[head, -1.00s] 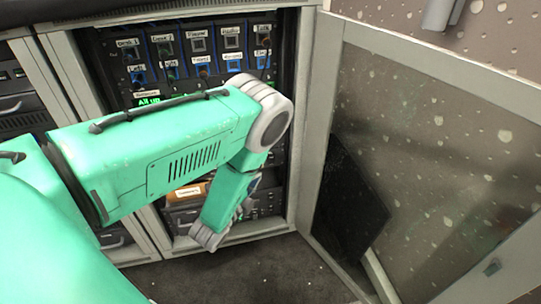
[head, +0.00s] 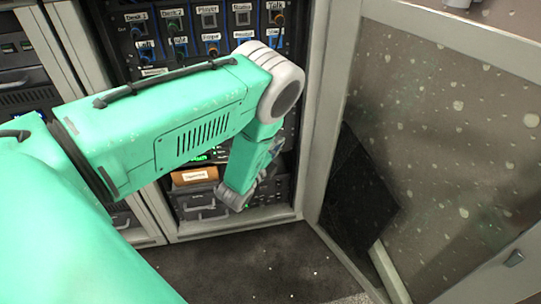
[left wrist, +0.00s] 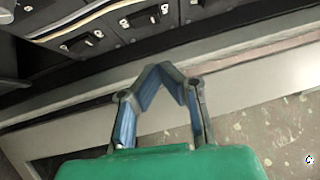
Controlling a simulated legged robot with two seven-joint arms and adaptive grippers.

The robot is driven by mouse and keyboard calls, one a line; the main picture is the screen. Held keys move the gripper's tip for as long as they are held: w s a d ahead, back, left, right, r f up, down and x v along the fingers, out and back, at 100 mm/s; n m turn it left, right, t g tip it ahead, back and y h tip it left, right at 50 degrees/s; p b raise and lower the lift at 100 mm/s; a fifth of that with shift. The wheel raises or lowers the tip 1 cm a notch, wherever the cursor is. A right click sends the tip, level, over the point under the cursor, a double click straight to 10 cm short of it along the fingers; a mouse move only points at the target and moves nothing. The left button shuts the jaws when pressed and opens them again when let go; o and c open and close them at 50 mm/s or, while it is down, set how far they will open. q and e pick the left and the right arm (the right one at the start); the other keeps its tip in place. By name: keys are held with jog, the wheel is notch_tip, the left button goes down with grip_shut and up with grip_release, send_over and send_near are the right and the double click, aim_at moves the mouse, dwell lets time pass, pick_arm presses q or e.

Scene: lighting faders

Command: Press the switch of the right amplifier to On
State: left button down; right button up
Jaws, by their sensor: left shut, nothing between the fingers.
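The rack (head: 305,130) stands open behind my left arm. The right gripper is not in view.
Another rack (head: 22,85) stands at the left. An open glazed door (head: 440,130) bounds the right side. The dark floor in front (head: 240,265) is clear.

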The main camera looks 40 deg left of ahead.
aim_at(284, 122)
pick_arm(q)
jog(key=w+a, duration=0.1)
jog(key=w+b, duration=0.1)
jog(key=w, duration=0.1)
jog(key=w+a+b, duration=0.1)
jog(key=shift+w+a+r, duration=0.25)
jog(key=shift+w+a, duration=0.05)
jog(key=shift+w, duration=0.05)
jog(key=shift+w+a+r, duration=0.1)
jog(key=shift+w+a, duration=0.15)
jog(key=shift+a, duration=0.05)
jog(key=shift+w+a+r+n+g+p, duration=0.25)
jog(key=shift+n+g+p, duration=0.35)
jog(key=shift+p, duration=0.2)
jog(key=shift+f, duration=0.1)
